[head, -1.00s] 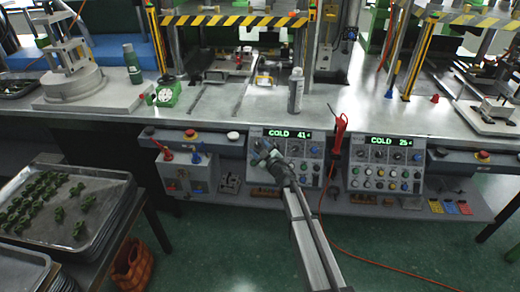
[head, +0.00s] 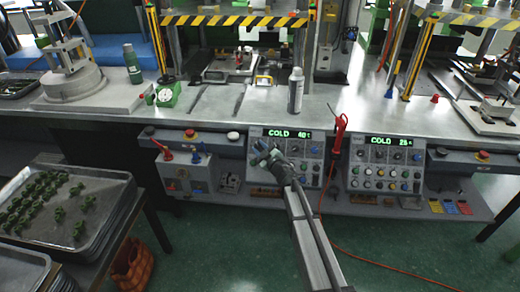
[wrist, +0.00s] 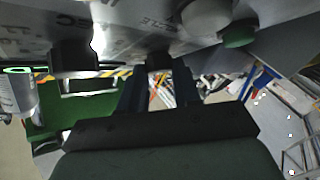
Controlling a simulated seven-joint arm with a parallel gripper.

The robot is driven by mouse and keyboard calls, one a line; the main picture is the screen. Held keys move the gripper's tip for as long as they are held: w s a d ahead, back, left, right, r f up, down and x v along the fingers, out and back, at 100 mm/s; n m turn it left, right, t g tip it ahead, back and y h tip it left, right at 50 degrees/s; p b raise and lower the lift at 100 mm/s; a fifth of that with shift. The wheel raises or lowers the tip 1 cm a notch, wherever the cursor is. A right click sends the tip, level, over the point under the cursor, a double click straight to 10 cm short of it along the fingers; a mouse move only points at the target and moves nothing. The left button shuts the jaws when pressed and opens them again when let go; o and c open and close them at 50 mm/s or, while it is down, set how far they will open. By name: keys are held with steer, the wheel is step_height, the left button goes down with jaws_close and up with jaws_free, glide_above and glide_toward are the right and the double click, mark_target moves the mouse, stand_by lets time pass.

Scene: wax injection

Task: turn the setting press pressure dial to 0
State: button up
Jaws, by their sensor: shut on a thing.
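The left control panel (head: 308,172) has dark knobs, buttons and a green display (head: 289,133) that seems to read COLD 40. My gripper (head: 262,154) is at the panel's upper left, in front of the knobs, and hides part of them. In the wrist view my gripper (wrist: 158,84) has its two dark fingers on either side of a dark dial (wrist: 158,62), shut on it. The dial's pointer and scale marks are not readable. Another dark knob (wrist: 72,58) is to the left, apart from the fingers.
A second panel (head: 385,165) with its own display stands to the right. A red tool (head: 340,133) with a cable hangs between the panels. White (wrist: 205,18) and green (wrist: 240,35) buttons lie close to the right finger in the wrist view. A grey bottle (head: 295,90) stands above.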

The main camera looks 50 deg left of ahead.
steer(key=shift+n, duration=0.3)
steer(key=shift+w+a+r+n+g+h, duration=0.15)
steer(key=shift+n+g+h, duration=0.6)
steer(key=shift+n+g, duration=0.5)
steer(key=shift+w+d+r+n+g+h, duration=0.15)
steer(key=shift+n+g+h, duration=0.7)
steer(key=shift+n, duration=0.7)
steer(key=shift+a, duration=0.1)
steer(key=o, duration=1.1)
steer(key=shift+c, duration=0.2)
steer(key=v, duration=1.3)
steer(key=shift+w+d, duration=0.2)
steer(key=shift+d, duration=0.2)
